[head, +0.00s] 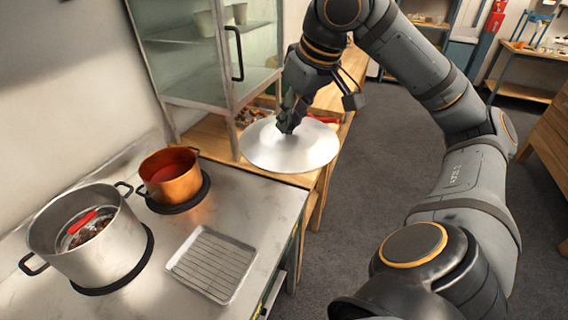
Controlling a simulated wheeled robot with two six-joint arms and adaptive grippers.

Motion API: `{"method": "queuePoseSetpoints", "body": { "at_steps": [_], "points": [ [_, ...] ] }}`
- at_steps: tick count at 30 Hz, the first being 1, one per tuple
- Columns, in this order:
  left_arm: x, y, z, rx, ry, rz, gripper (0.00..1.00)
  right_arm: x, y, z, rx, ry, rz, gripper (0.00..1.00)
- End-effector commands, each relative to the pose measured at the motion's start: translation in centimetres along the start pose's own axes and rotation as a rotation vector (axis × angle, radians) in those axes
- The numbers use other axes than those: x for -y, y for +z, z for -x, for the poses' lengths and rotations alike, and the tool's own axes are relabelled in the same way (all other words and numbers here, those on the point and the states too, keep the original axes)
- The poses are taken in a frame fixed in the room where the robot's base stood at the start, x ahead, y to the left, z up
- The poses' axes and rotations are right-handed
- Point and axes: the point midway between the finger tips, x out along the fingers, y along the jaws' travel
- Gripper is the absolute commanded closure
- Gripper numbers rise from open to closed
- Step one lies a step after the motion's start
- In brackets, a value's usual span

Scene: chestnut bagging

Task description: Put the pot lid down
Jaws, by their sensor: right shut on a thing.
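The pot lid (287,153) is a round, flat metal disc in the head view. My right gripper (288,122) is shut on its top at the middle; the fingers hide the knob. The lid is roughly level, over the wooden counter edge and the far right corner of the steel stove top; I cannot tell whether it touches the counter. The large steel pot (100,252) stands uncovered at the left on a dark burner, with a red-handled strainer (82,222) and dark chestnuts inside. My left gripper is not in view.
A copper pot (171,178) with red contents stands on the rear burner. A wire rack tray (211,264) lies on the steel top (265,205). A glass cabinet (205,60) stands behind the lid on the wooden counter (209,134). Open floor lies to the right.

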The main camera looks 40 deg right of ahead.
Motion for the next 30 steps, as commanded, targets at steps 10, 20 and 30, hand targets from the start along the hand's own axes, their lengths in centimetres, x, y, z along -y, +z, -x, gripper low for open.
{"method": "queuePoseSetpoints", "body": {
  "at_steps": [10, 20, 30],
  "points": [
    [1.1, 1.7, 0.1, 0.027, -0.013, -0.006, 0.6, 1.9, -0.1, -3.7, 0.001, -0.023, 0.081, 1.0],
    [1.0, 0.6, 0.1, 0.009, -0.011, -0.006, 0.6, 3.2, 0.3, -5.7, 0.008, -0.056, 0.135, 1.0],
    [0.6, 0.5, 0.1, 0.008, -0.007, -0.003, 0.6, 4.1, 0.8, -7.4, 0.014, -0.065, 0.172, 1.0]
  ]
}}
